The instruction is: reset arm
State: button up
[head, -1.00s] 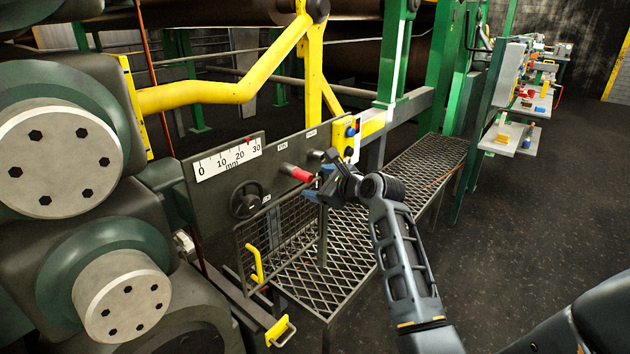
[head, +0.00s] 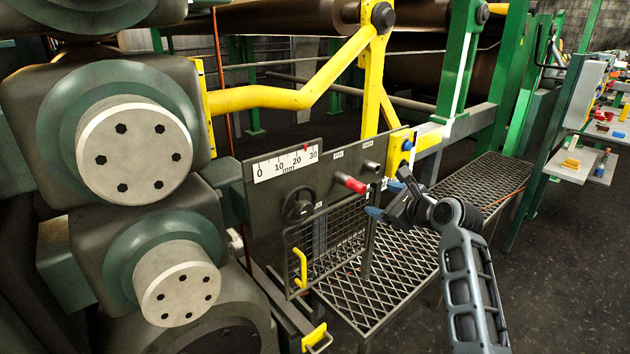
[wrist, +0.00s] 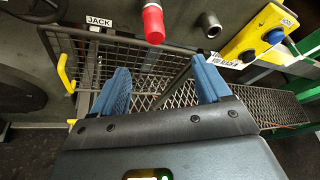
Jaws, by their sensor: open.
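My gripper (head: 388,194) is open and empty, in front of the right end of the machine's dark control panel (head: 262,205). Its two blue fingers stand apart in the wrist view (wrist: 163,88), with only the mesh behind them. A red-ended handle (head: 350,183) sticks out of the panel just left of my gripper, apart from the fingers. The red end also shows in the wrist view (wrist: 153,23), beyond the fingertips.
A mesh guard (head: 335,240) with a yellow handle (head: 300,268) is below the panel. A grated platform (head: 395,270) runs under my arm. A yellow button box (head: 401,150) is close to my gripper. Shelves (head: 570,168) stand at right; dark floor (head: 560,260) is open there.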

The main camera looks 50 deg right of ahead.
jog(key=s+a+f+n, duration=0.3)
jog(key=a+f+n, duration=0.15)
jog(key=a, duration=0.35)
jog(key=s+a+f+n+y, duration=0.1)
jog(key=s+a+f+n, duration=0.15)
jog(key=a+n, duration=0.45)
jog(key=s+a+f+n, duration=0.2)
jog(key=a+f+n, duration=0.15)
jog(key=a, duration=0.65)
jog(key=s+a+r+n+t+y, duration=0.1)
jog(key=s+a+r+n, duration=0.3)
jog(key=s+a+n, duration=0.4)
jog(key=s+a+r+n+t+y+b, duration=0.1)
jog(key=s+a+r+n+y, duration=0.3)
jog(key=s+a+n, duration=0.5)
jog(key=s+n, duration=0.1)
jog(key=n, duration=0.2)
jog(key=shift+s+a+r+y, duration=0.15)
jog(key=shift+s+r+y, duration=0.15)
jog(key=shift+s, duration=0.1)
